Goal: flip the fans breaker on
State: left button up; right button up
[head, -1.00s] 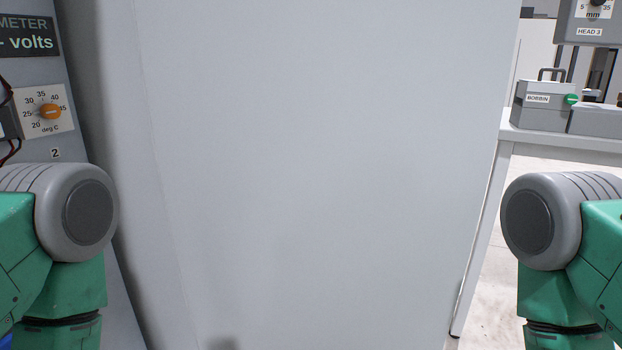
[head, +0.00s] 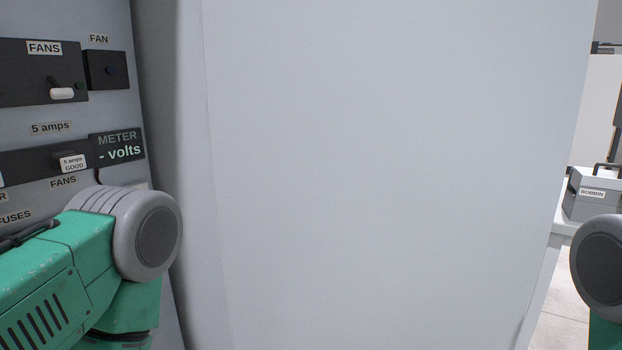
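The fans breaker (head: 30,78) is a dark box labelled FANS on the grey panel at the upper left of the head view. Its lever has a white handle (head: 62,93) that sits low on the box, with a small dark green spot to its right. I cannot tell for sure from this angle whether it is on or off. My green and grey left arm is at the lower left, in front of the panel and below the breaker. Part of my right arm shows at the right edge. Neither gripper is in view.
A dark FAN box (head: 106,70) is right of the breaker. Below are a fuse strip with a "5 amps GOOD" tag (head: 73,163) and a meter (head: 118,149) reading "- volts". A large blank grey panel (head: 390,170) fills the middle. A BOBBIN box (head: 595,195) stands on a table at right.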

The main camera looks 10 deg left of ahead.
aim_at(57, 92)
jog(key=u, duration=1.45)
